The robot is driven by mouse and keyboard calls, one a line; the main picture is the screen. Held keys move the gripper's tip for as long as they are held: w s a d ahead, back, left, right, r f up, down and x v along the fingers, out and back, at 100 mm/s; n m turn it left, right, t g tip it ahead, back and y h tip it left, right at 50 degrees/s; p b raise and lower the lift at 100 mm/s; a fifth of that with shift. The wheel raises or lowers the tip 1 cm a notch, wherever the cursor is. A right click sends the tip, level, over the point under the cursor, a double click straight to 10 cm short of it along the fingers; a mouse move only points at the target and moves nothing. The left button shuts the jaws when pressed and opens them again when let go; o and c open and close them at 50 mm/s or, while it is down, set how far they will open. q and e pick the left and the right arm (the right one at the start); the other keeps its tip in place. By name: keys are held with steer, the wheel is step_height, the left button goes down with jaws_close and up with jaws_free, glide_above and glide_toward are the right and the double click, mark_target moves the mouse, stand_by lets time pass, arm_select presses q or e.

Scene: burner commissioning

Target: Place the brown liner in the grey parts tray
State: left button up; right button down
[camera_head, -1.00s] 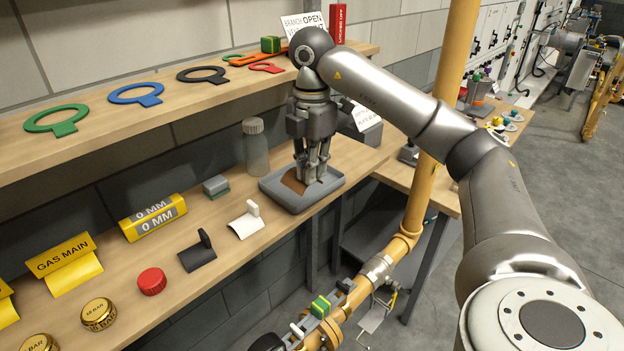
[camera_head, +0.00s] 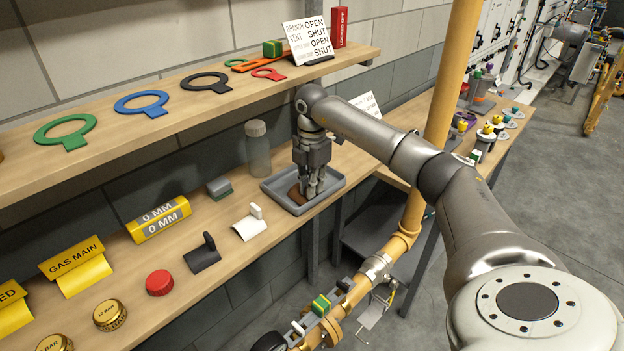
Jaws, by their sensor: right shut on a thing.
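The brown liner (camera_head: 296,196) is a small curved piece inside the grey parts tray (camera_head: 325,200), toward its left side. The tray sits on the lower wooden bench near its right end. My right gripper (camera_head: 308,194) points straight down into the tray, with its fingers shut on the liner. The fingers hide part of the liner, and I cannot tell whether it rests on the tray floor. My left gripper is not in view.
A clear jar (camera_head: 258,152) stands just behind the tray. A white liner (camera_head: 250,224) and a black liner (camera_head: 203,254) lie to its left. The upper shelf (camera_head: 190,120) overhangs behind. A yellow upright pipe (camera_head: 437,130) stands to the right.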

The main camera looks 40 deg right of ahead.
steer(key=shift+a+f, duration=0.1)
steer(key=shift+f, duration=0.1)
steer(key=c, duration=1.5)
jaws_free()
steer(key=shift+r, duration=0.1)
steer(key=shift+r, duration=0.2)
steer(key=shift+r+b, duration=1.5)
steer(key=shift+r, duration=4.45)
